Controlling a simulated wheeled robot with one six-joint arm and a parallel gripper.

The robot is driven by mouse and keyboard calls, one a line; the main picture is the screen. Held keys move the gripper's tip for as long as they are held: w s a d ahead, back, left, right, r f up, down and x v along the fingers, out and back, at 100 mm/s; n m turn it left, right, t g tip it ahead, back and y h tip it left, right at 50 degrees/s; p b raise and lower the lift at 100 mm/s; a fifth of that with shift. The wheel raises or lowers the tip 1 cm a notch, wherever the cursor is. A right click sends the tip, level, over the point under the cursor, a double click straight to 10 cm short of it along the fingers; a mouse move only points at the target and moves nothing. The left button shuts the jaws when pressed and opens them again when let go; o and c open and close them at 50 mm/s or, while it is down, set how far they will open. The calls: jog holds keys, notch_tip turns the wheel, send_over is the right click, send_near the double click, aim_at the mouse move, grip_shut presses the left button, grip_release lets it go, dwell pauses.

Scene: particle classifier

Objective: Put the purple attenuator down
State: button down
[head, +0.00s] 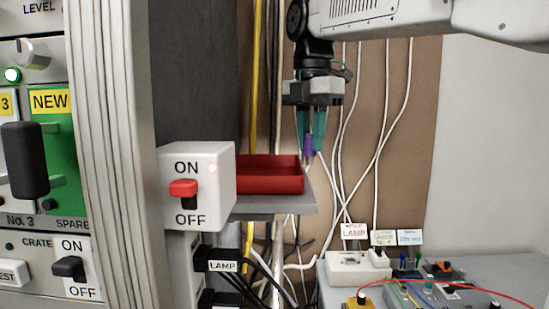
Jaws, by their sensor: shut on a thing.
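My gripper (311,146) points straight down near the top middle of the head view. Its teal fingers are shut on the purple attenuator (309,145), a small purple cylinder with a thin paler end below. The attenuator hangs upright in the air, beside the right end of a red tray (270,187) on a grey shelf (262,208). I cannot tell from this view whether it is in front of or behind the tray's edge.
A white ON/OFF switch box (222,185) with a red rocker stands left of the tray. An instrument rack (110,150) fills the left. A grey bench (480,262) at lower right holds a white socket strip (345,268) and several small parts. Cables hang behind my gripper.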

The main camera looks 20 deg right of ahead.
jog(key=w, duration=0.3)
jog(key=w+a, duration=0.1)
jog(key=w, duration=0.3)
jog(key=w+a+f, duration=0.1)
jog(key=w, duration=0.2)
jog(key=shift+w, duration=0.4)
jog(key=shift+f, duration=1.75)
jog(key=shift+f, duration=0.35)
jog(key=c, duration=1.3)
grip_release()
